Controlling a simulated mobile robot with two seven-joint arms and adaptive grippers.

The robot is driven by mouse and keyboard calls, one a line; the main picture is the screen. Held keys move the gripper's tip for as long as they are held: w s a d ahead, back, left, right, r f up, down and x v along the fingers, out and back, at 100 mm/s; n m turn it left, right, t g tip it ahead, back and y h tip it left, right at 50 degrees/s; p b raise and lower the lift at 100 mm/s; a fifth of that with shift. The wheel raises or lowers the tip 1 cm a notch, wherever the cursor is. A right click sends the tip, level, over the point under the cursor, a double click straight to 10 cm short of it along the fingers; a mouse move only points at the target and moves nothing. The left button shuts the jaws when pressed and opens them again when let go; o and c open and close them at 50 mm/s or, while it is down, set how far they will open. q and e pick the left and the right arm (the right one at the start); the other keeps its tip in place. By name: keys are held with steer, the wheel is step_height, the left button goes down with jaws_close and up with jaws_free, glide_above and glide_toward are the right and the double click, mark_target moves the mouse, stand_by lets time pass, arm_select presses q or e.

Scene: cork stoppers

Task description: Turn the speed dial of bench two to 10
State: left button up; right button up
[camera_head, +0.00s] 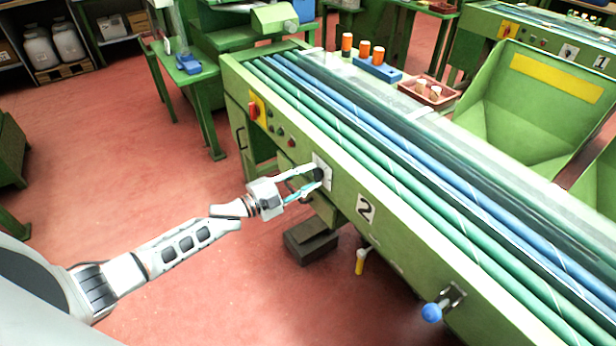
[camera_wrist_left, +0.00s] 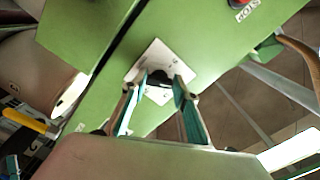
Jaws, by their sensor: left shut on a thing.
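Bench two is the long green machine with blue and green rollers, and its front panel carries a "2" label (camera_head: 366,209). The speed dial (camera_head: 318,174) is a small dark knob on a white scale plate (camera_head: 325,165), left of that label. My left gripper (camera_head: 313,182) is at the plate with its fingers around the dial. In the left wrist view the dark dial (camera_wrist_left: 159,77) sits between the fingertips of my left gripper (camera_wrist_left: 158,92), which is shut on it. The white plate (camera_wrist_left: 145,66) shows behind, but its numbers cannot be read. My right gripper is out of view.
A red switch on a yellow plate (camera_head: 255,109) and several small buttons sit left along the panel. A blue-knobbed lever (camera_head: 432,312) and a yellow handle (camera_head: 360,262) stick out at right. A dark step block (camera_head: 310,242) lies below. The red floor at left is open.

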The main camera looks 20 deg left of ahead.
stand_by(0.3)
arm_select(q)
steer(key=o, duration=1.1)
steer(key=shift+s, duration=0.1)
steer(key=v, duration=1.2)
steer(key=s+d+f+n+g+y, duration=0.1)
steer(key=s+d+f+n+y, duration=0.1)
steer(key=s+f+n, duration=0.3)
steer(key=s+d+f+n+g+y, duration=0.1)
steer(key=s+d+f+n+y, duration=0.2)
steer(key=s, duration=0.7)
steer(key=s+d+f+n+g+y, duration=0.1)
steer(key=s+d+f+n+y, duration=0.1)
steer(key=s+f+n, duration=0.5)
steer(key=shift+s+d+f+g+y, duration=0.3)
steer(key=shift+s+f+g+y, duration=0.1)
steer(key=shift+s+f+y, duration=0.25)
